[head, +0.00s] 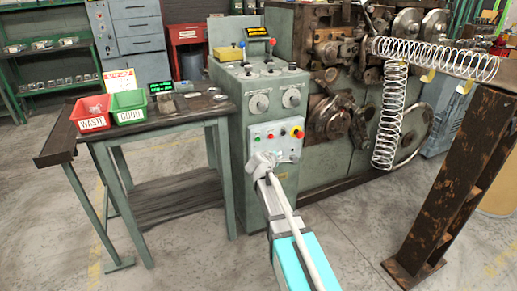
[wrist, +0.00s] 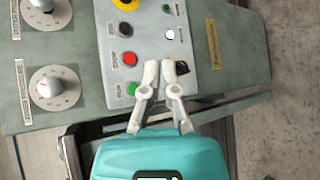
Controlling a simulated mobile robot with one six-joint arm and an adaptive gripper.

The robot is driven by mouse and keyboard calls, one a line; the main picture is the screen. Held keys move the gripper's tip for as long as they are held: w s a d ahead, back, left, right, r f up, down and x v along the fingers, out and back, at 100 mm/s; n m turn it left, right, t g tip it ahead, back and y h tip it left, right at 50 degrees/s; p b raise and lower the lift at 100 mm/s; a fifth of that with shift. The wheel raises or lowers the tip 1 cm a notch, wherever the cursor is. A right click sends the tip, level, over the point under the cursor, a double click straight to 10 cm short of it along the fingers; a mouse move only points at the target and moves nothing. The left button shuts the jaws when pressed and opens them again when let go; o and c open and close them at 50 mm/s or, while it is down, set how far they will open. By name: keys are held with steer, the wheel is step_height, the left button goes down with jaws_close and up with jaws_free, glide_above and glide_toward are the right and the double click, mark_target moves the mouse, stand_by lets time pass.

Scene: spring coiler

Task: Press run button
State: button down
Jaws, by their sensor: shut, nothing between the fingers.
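The control panel (head: 276,133) is a light grey plate on the front of the green cabinet. A green button (wrist: 132,88) sits at the end of its button row, beside a red button (wrist: 130,58). The green button also shows in the head view (head: 257,139), just above my gripper (head: 262,161). The small label beside it is hard to read. In the wrist view my gripper (wrist: 159,70) is shut and empty, its fingertips over the panel between the green button and a black knob (wrist: 181,68). I cannot tell whether the fingertips touch the panel.
A red-and-yellow emergency stop (head: 297,132) and a white button (wrist: 169,34) share the panel. Two dials (head: 259,103) sit above it. The coiling machine (head: 340,110) with hanging springs (head: 390,115) stands right. A table (head: 170,122) with red and green bins stands left.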

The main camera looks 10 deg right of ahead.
steer(key=shift+w+a+f+n+t+b, duration=0.4)
steer(key=shift+w+n+t+b, duration=0.05)
steer(key=shift+w+n+b, duration=0.35)
steer(key=shift+w+a+f+n+t+b, duration=0.4)
steer(key=shift+w+n+b, duration=0.25)
steer(key=shift+w, duration=0.2)
steer(key=shift+w+a+f+n+t+b, duration=0.35)
steer(key=shift+w+f+n+t+b, duration=0.1)
steer(key=shift+w+n+b, duration=0.35)
steer(key=shift+w+r, duration=0.1)
steer(key=shift+w, duration=0.05)
steer(key=shift+w+a, duration=0.4)
steer(key=shift+w, duration=0.95)
steer(key=shift+w+a, duration=0.4)
steer(key=shift+w, duration=1)
steer(key=shift+w+a, duration=0.4)
steer(key=shift+w, duration=0.95)
steer(key=shift+w+a, duration=0.15)
steer(key=shift+w, duration=0.65)
steer(key=shift+s, duration=0.15)
steer(key=shift+s+d, duration=0.2)
steer(key=shift+s, duration=0.45)
steer(key=shift+s, duration=0.1)
steer(key=shift+s+d, duration=0.2)
steer(key=shift+s, duration=0.6)
steer(key=shift+s+d, duration=0.25)
steer(key=shift+s, duration=0.5)
steer(key=shift+s+d, duration=0.2)
steer(key=shift+s, duration=0.6)
